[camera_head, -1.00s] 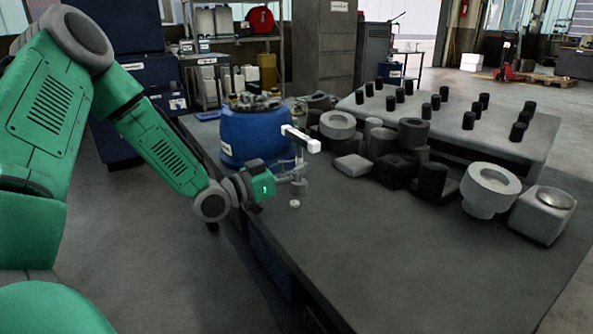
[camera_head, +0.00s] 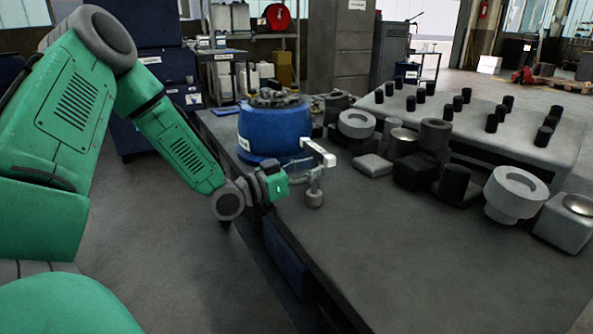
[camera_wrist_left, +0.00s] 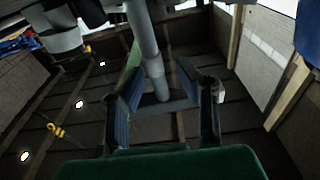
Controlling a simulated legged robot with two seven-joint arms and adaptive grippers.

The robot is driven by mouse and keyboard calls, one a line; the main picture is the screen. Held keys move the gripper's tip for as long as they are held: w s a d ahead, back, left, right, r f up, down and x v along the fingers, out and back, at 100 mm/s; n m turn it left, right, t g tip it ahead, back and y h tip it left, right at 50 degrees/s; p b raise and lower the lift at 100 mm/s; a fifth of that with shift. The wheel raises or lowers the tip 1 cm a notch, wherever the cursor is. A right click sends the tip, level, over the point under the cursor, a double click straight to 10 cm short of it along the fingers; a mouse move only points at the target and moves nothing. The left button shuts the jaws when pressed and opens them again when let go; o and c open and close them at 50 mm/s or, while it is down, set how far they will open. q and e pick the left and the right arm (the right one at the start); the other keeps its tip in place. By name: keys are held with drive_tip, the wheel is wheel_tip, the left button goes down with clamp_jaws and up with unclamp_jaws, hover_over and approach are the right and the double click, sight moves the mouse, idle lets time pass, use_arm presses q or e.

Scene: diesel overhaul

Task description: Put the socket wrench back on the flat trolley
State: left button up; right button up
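The socket wrench (camera_head: 316,172) is upright in the head view, with a pale bar handle on top and a grey socket at its lower end. My left gripper (camera_head: 304,178) reaches it from the left and appears shut on its shaft. In the left wrist view the grey shaft (camera_wrist_left: 149,58) runs between the two fingers. The socket end is over the dark flat top (camera_head: 400,240) beside the blue drum; whether it touches the surface I cannot tell. I cannot tell if this top is the trolley. My right gripper is not in view.
The blue drum (camera_head: 272,133) stands close behind the wrench. Grey round parts and blocks (camera_head: 515,194) crowd the back and right of the dark top. A grey slab with several black pegs (camera_head: 505,122) lies behind them. The front of the top is clear.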

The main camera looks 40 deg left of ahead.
use_arm(q)
drive_tip(key=shift+d+r+p, duration=0.2)
drive_tip(key=shift+r+p, duration=0.15)
drive_tip(key=shift+p, duration=0.05)
drive_tip(key=p+v, duration=0.4)
drive_tip(key=v, duration=0.8)
drive_tip(key=shift+a, duration=0.15)
drive_tip(key=shift+w, duration=0.1)
